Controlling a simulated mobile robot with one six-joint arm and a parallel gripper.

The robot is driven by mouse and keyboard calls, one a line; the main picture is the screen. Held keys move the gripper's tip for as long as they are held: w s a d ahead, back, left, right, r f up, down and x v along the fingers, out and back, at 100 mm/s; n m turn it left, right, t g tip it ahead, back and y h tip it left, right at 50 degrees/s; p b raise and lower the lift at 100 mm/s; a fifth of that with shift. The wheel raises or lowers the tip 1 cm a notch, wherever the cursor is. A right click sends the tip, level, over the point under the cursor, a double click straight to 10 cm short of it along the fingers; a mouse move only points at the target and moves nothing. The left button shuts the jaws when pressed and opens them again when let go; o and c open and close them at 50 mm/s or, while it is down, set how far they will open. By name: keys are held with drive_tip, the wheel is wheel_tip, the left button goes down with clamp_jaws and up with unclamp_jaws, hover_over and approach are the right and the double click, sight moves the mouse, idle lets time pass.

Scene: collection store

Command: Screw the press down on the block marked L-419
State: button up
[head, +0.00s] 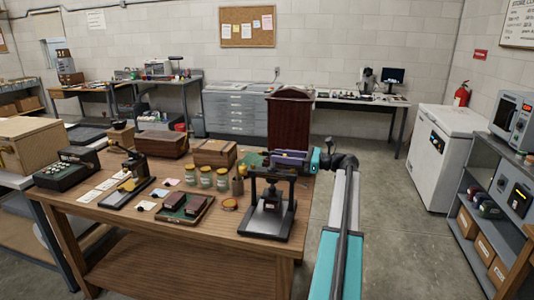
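A dark screw press (270,174) stands at the right end of the wooden table. It has two uprights, a top crossbar and a flat base plate (262,223). A small dark block (271,207) sits between the uprights above the base. No marking on it can be read, and I cannot tell whether the press plate touches it. My gripper (268,158) is at the top of the press, reaching in from the right. Its fingers and the top of the screw overlap in the picture, so I cannot tell whether it is open or shut.
A wooden box (214,153) and a dark red cabinet (290,118) stand behind. The floor (385,200) right of the table is clear.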

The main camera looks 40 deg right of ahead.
sight(266, 154)
drive_tip(key=shift+p+x, duration=0.45)
drive_tip(key=shift+x, duration=2.6)
clamp_jaws()
drive_tip(key=shift+d+r, duration=0.1)
drive_tip(key=shift+r, duration=0.1)
drive_tip(key=shift+f, duration=0.1)
